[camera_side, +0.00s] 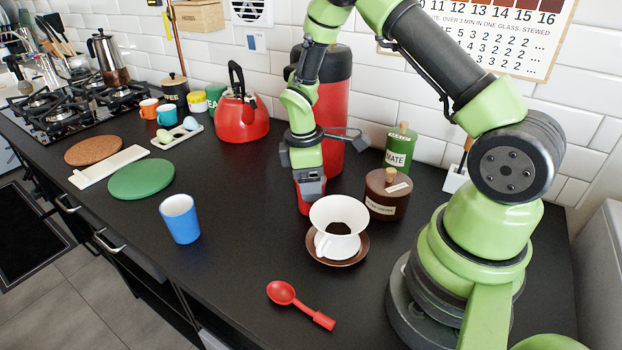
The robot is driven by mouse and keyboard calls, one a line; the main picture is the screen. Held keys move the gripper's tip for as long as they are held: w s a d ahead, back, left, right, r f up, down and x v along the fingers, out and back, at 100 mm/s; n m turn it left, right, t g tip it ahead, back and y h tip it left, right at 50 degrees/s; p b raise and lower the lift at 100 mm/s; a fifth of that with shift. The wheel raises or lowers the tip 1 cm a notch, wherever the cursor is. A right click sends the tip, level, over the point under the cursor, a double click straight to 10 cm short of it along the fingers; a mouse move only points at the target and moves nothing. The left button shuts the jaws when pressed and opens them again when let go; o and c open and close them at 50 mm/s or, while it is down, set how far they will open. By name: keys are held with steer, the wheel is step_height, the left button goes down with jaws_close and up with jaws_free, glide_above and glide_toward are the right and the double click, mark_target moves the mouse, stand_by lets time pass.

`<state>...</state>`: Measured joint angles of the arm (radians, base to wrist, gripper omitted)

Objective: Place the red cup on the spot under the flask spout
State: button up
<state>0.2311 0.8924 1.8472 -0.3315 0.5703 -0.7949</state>
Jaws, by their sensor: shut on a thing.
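The red cup (303,206) is on or just above the dark counter in front of the flask, mostly hidden by my gripper and the white dripper. My gripper (311,187) points down and is shut on the red cup. The flask (334,110) is a tall red cylinder with a black top, standing against the wall behind my gripper. Its spout and the spot under it are hidden by my wrist. I cannot tell whether the cup's base touches the counter.
A white dripper (338,216) on a brown saucer (339,261) stands close in front of the cup. A brown pot (387,190) and green canister (400,148) are to the right. Counter left of the cup is clear.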

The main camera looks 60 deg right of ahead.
steer(key=o, duration=1.1)
steer(key=shift+f, duration=0.1)
steer(key=shift+c, duration=0.2)
steer(key=s+a+r+m+t, duration=0.1)
steer(key=a+r+m+t, duration=0.15)
steer(key=r, duration=0.65)
steer(key=s+a+r+m+t, duration=0.1)
steer(key=s+a+r+m, duration=0.15)
steer(key=r, duration=0.75)
steer(key=s+a+r+m+t+y, duration=0.2)
steer(key=s+a+r+m+t, duration=0.3)
steer(key=s, duration=0.6)
step_height(320, 180, up, 2)
steer(key=shift+s+a+r+m+y, duration=0.1)
steer(key=shift+s+a+m+y, duration=0.1)
steer(key=shift+a+m+y, duration=0.3)
steer(key=shift+a, duration=0.1)
steer(key=shift+c, duration=0.4)
